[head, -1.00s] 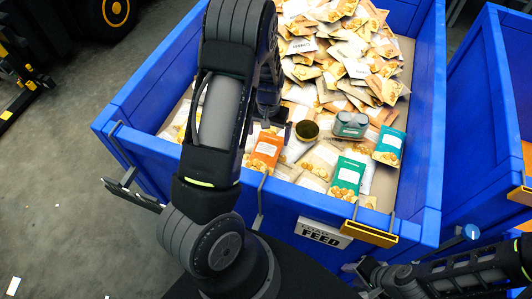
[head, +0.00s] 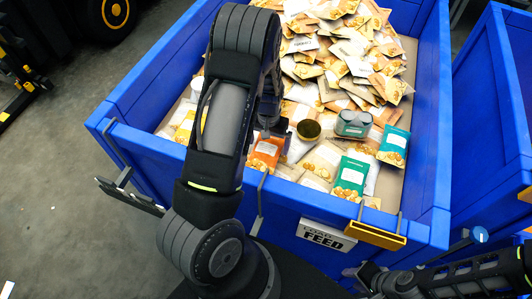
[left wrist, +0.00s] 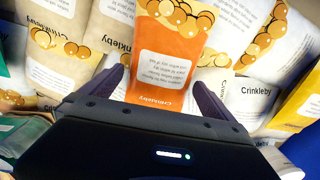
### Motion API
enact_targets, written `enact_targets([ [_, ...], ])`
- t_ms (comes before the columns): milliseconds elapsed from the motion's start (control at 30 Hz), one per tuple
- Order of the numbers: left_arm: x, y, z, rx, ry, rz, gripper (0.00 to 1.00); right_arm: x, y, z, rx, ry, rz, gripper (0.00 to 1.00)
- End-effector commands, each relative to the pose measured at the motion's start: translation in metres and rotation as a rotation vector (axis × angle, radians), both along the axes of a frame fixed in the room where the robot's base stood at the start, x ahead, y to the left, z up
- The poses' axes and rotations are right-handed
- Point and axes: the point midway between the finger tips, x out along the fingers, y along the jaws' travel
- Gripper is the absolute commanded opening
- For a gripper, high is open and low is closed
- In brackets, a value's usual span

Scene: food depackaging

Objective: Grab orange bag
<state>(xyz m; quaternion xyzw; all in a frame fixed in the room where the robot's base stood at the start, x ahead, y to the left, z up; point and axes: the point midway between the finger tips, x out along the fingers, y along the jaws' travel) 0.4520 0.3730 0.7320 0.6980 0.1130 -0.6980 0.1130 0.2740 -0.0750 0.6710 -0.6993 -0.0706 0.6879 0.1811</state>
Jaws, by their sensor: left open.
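The orange bag (head: 264,152) lies near the front wall of the blue bin, among other packets. In the left wrist view the orange bag (left wrist: 168,48) lies face up, with a white label and pictured round yellow food. My left gripper (head: 272,130) is just above the bag in the head view, partly hidden by my arm. In the left wrist view its two dark fingers (left wrist: 157,84) are apart, with the near end of the orange bag between them. I cannot tell whether they touch it. Of my right arm, only links show at lower right.
The blue bin (head: 140,95) has raised walls around the packets. Beige packets lie close beside the orange bag, with a yellow packet (head: 184,125) to the left. A green bag (head: 350,177), a teal bag (head: 394,146) and a round tin (head: 308,130) lie right.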

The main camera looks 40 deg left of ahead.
Motion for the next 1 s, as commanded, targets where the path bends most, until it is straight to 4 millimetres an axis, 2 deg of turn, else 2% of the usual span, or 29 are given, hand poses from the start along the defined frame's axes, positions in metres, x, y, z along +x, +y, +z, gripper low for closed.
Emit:
enact_targets([
  [433, 0.0, -0.0001, 0.0008, 0.0, 0.0, 0.0, 1.0, -0.0002, -0.0001, 0.0004, -0.001, 0.0, 0.0, 0.36],
  [1000, -0.0001, -0.0001, 0.0007, 0.0, 0.0, 0.0, 0.53, -0.0002, -0.0001, 0.0003, -0.001, 0.001, 0.0, 0.36],
])
